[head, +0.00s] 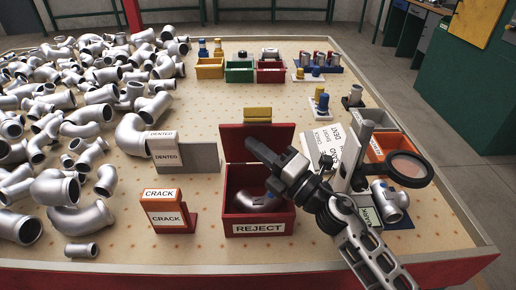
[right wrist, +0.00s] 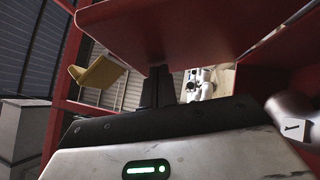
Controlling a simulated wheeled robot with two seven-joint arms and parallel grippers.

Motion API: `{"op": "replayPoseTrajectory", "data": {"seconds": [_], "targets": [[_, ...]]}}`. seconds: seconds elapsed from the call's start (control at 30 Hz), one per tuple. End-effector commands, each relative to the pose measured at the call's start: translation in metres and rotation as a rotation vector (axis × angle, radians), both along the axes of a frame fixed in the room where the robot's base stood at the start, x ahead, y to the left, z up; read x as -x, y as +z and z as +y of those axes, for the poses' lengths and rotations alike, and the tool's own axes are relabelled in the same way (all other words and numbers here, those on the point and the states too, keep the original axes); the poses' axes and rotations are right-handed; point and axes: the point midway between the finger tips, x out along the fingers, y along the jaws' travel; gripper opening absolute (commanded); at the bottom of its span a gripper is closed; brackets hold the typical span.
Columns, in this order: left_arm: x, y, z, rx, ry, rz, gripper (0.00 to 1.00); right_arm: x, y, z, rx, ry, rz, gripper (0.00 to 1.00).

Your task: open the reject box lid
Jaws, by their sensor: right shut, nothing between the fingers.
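The red reject box (head: 231,229) stands near the table's front, with a white REJECT label on its front. Its red lid (head: 232,142) stands raised at the back, so the box is open. A yellow handle (head: 257,114) is at the lid's top edge. The lid (right wrist: 170,28) and handle (right wrist: 97,74) also show in the right wrist view. A grey pipe casting (head: 258,200) lies inside the box. My right gripper (head: 254,148) is shut and empty, over the box in front of the lid's inner face; I cannot tell whether it touches. My left gripper is not in view.
CRACK (head: 163,194) and DENTED (head: 165,157) signs stand left of the box. Many castings (head: 80,220) cover the left side. A magnifier (head: 408,168) and orange bin (head: 376,146) are on the right. The table behind the lid is mostly clear.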

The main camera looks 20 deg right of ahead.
Motion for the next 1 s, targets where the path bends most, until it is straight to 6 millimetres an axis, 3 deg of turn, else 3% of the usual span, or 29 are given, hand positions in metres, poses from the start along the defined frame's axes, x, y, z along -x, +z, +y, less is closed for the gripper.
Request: {"op": "replayPoseTrajectory", "data": {"seconds": [0.1,0.3,0.73,0.9,1.0], "targets": [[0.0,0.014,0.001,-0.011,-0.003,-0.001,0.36,-0.019,0.017,-0.006,0.004,-0.002,-0.005,0.0],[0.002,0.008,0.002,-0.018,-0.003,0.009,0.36,-0.04,0.02,-0.012,0.002,-0.001,-0.002,0.0],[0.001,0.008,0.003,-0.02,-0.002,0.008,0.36,-0.04,0.025,-0.012,0.003,-0.002,-0.003,0.0],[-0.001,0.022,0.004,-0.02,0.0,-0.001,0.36,-0.04,0.054,-0.012,0.008,0.0,-0.007,0.0],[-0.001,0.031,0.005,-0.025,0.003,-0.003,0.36,-0.026,0.073,-0.008,0.007,0.002,-0.003,0.0]]}}
